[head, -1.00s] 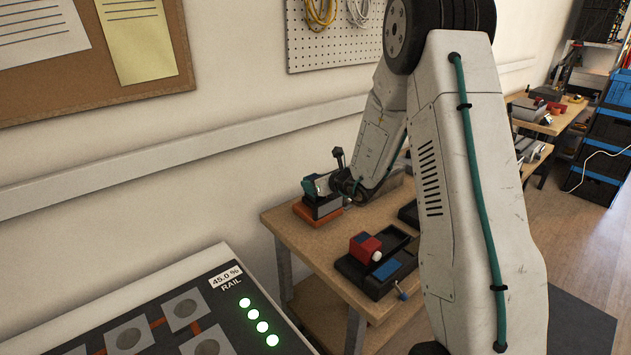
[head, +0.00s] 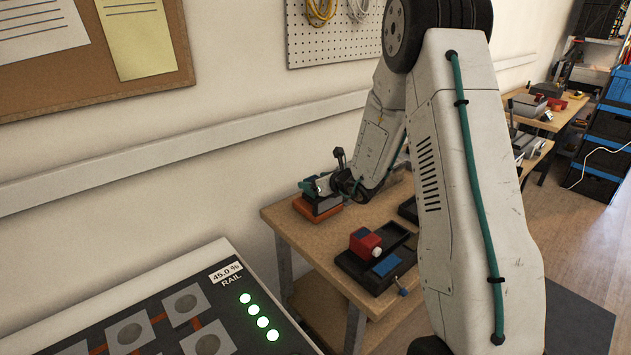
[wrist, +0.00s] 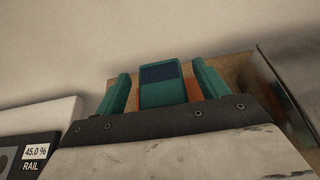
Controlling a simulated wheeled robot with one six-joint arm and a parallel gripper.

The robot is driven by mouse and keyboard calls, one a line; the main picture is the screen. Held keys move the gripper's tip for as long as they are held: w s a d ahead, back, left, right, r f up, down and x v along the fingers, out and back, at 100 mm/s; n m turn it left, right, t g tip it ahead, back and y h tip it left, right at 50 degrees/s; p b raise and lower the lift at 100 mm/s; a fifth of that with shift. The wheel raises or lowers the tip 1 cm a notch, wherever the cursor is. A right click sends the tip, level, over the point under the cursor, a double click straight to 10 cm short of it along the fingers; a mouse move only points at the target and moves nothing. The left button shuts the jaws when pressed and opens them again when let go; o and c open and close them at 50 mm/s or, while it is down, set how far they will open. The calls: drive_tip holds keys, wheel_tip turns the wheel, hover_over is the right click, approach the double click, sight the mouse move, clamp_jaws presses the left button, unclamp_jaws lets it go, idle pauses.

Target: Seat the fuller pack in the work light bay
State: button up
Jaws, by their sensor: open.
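My gripper (wrist: 160,68) is open, its two teal fingers on either side of a teal pack (wrist: 163,94) with a dark blue panel. Gaps show between the pack and both fingers. An orange base (wrist: 193,89) shows behind it. In the head view my gripper (head: 317,187) is low over a grey unit on an orange base (head: 318,211) at the bench's back left corner; the fingers partly hide it. A red pack (head: 364,243) with a pale knob sits in a black tray-like bay (head: 352,267) nearer the front. I cannot tell the packs' charge or which bay is the work light's.
The wooden bench (head: 313,245) has bare room left of the black bay. A blue pad (head: 386,265) lies in that bay. A rail panel (head: 205,285) reading 45.0 % with several lit green lamps stands in front left. The wall is close behind the bench.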

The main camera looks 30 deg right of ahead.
drive_tip(key=v, duration=0.7)
drive_tip(key=shift+s, duration=0.2)
drive_tip(key=shift+r, duration=0.1)
